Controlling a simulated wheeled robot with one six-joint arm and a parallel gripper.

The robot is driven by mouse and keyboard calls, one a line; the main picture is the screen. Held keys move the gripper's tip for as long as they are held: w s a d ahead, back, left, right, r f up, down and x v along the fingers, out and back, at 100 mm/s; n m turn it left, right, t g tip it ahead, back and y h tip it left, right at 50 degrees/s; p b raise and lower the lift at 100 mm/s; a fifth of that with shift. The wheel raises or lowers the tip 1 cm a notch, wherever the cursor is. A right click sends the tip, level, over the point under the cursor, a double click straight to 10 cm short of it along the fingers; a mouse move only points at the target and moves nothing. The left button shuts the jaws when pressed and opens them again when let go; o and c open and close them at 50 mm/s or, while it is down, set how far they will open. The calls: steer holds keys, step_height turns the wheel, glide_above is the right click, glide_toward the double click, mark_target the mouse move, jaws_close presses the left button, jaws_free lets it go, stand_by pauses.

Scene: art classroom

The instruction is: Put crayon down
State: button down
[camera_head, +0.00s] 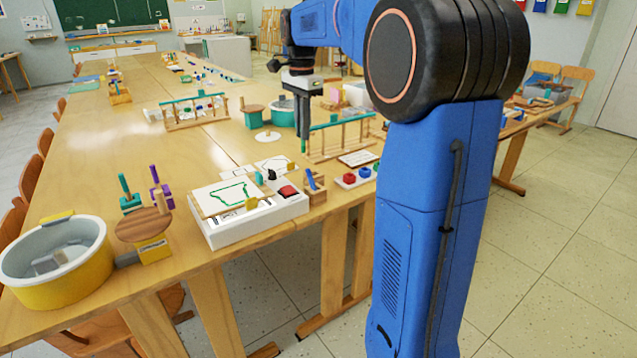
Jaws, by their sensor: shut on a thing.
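My gripper (301,125) points down above the right side of the long wooden table. Its fingers are shut on a thin green crayon (304,146), of which only a small tip shows below them. The tip appears to be above the table, near the left end of a wooden rack with a green top bar (342,121). A wooden block (316,192) with a blue stick in it stands nearer the camera. A white box (258,221) beside it carries a sheet with a green outline (226,196).
A white tray (353,181) holds red and blue round pieces. A grey and yellow tub (60,290) stands at the near left. The table's left middle is bare.

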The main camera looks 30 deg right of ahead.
steer(key=f, duration=0.3)
steer(key=s+d+f, duration=0.1)
steer(key=f, duration=0.2)
steer(key=s+d+f, duration=0.1)
steer(key=f, duration=0.3)
stand_by(0.4)
steer(key=c, duration=1.8)
jaws_free()
steer(key=shift+f, duration=0.15)
steer(key=shift+c, duration=0.2)
step_height(320, 180, up, 12)
